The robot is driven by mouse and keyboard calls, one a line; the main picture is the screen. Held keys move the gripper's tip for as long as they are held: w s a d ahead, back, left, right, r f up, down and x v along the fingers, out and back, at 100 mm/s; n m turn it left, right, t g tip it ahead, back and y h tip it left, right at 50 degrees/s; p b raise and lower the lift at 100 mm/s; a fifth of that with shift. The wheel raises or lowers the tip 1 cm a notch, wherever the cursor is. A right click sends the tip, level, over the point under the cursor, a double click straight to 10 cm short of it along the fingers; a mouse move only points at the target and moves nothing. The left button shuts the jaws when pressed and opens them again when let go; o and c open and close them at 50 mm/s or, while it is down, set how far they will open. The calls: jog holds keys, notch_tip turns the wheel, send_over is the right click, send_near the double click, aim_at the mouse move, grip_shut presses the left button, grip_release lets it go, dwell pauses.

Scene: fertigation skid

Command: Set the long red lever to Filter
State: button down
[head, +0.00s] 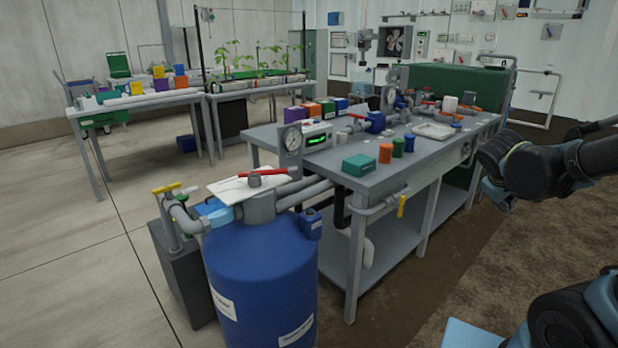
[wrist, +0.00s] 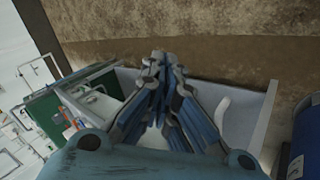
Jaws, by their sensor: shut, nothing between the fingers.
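The long red lever (head: 263,173) sits on a grey valve head on top of the blue tank (head: 258,275) in the head view. It lies roughly level, over a white plate (head: 232,190) whose markings are too small to read. My gripper (wrist: 163,62) is shut and empty in the wrist view, with its fingers together. My arm reaches in from the right in the head view, well apart from the lever. The lever does not show in the wrist view. Part of a blue tank (wrist: 309,135) shows at that view's right edge.
The grey workbench (head: 400,170) with pipes, gauges and coloured containers stands between my arm and the tank. Yellow-handled valves (head: 166,188) stand left of the tank. A table with plants (head: 255,85) is behind. Brown floor (head: 400,310) in front of the bench is clear.

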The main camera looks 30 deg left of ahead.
jog(key=a+r+n+t+y, duration=0.2)
jog(key=a+n+t, duration=0.15)
jog(key=a, duration=1.15)
jog(key=n+t+y, duration=0.2)
jog(key=n+y, duration=1.1)
send_near(282, 172)
jog(key=x, duration=0.7)
jog(key=shift+s+a, duration=0.25)
jog(key=shift+s, duration=0.05)
jog(key=shift+w+a, duration=0.3)
jog(key=shift+w, duration=0.5)
jog(key=shift+d, duration=0.1)
